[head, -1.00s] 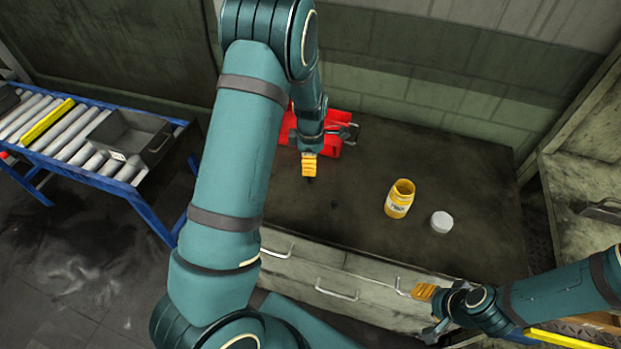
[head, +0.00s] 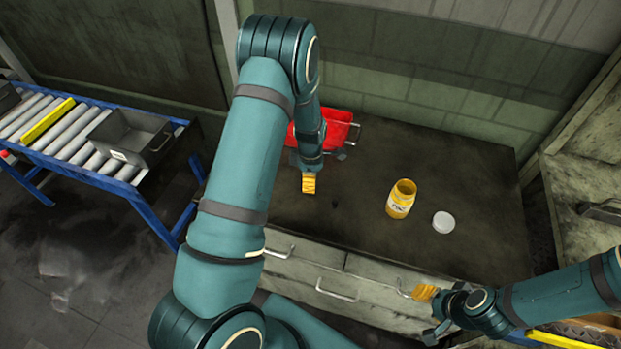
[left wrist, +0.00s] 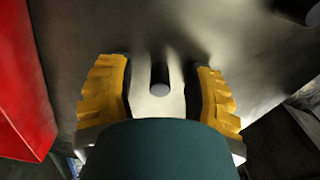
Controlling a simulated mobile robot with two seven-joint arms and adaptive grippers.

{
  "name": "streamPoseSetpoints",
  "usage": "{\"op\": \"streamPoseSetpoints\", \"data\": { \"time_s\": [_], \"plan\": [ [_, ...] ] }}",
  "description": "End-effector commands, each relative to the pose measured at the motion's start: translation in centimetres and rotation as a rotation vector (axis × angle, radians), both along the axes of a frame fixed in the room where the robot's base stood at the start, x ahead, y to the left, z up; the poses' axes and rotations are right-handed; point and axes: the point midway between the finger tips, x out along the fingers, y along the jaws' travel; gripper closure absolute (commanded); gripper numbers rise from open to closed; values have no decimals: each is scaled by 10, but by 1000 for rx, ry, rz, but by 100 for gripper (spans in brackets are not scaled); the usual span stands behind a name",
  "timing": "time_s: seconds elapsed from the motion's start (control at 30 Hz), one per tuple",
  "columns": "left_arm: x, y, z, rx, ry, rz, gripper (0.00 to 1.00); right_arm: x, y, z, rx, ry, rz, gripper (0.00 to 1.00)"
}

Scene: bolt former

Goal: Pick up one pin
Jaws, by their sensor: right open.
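My left gripper (head: 309,185) is low over the dark tabletop, just in front of the red bin (head: 338,124). In the left wrist view its yellow fingers (left wrist: 165,92) are open. A dark pin (left wrist: 159,80) with a pale round end shows between them, with a gap on both sides. A small dark spot (head: 335,204), perhaps another pin, lies on the table right of the left gripper. My right gripper (head: 428,313) is open, low at the right by the drawer fronts.
A yellow jar (head: 401,199) stands open on the table, with a pale lid (head: 443,222) beside it. The red bin (left wrist: 22,95) is close on the left in the left wrist view. A roller conveyor (head: 75,140) with a grey tray (head: 128,137) stands at the left.

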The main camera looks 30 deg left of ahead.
Motion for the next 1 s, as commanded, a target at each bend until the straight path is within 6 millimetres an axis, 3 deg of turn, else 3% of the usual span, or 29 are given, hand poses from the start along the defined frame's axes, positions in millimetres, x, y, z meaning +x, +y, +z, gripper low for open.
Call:
{"op": "streamPoseSetpoints", "data": {
  "time_s": [0.03,0.13,0.57,1.0],
  "plan": [
    [0,0,0,0,0,0,66,0,0,0,0,0,0,53],
    [0,0,0,0,0,0,100,0,0,0,0,0,0,53],
    [0,0,6,0,-1,-1,100,0,0,1,0,0,0,53],
    [0,0,82,0,-2,-1,100,0,0,10,2,0,0,53]
  ]
}}
